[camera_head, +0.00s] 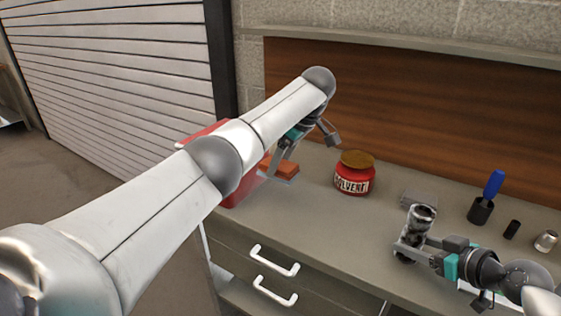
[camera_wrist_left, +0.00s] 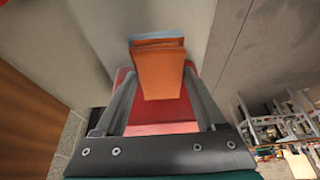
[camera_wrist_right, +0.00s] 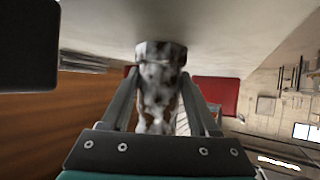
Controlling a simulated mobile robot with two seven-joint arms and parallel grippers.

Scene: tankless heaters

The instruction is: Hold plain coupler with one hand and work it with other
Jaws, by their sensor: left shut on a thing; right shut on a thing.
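A mottled black-and-grey metal cylinder (camera_head: 419,222), which looks like the plain coupler, stands upright above the counter's front part. My right gripper (camera_head: 408,246) is shut around it; the right wrist view shows the cylinder (camera_wrist_right: 160,80) between both fingers. My left gripper (camera_head: 308,157) is at the far left of the counter, by the red box, well apart from the cylinder. In the left wrist view an orange block (camera_wrist_left: 160,72) with a grey-blue edge sits between its fingertips, and the gripper is shut on it. The block also shows in the head view (camera_head: 283,168).
A red box (camera_head: 236,190) stands at the counter's left end. A red solvent jar (camera_head: 353,180) stands between the grippers. A grey block (camera_head: 418,198), a blue-handled tool (camera_head: 493,184) in a black cup (camera_head: 480,211), a black cylinder (camera_head: 512,229) and a silver cylinder (camera_head: 546,241) are right.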

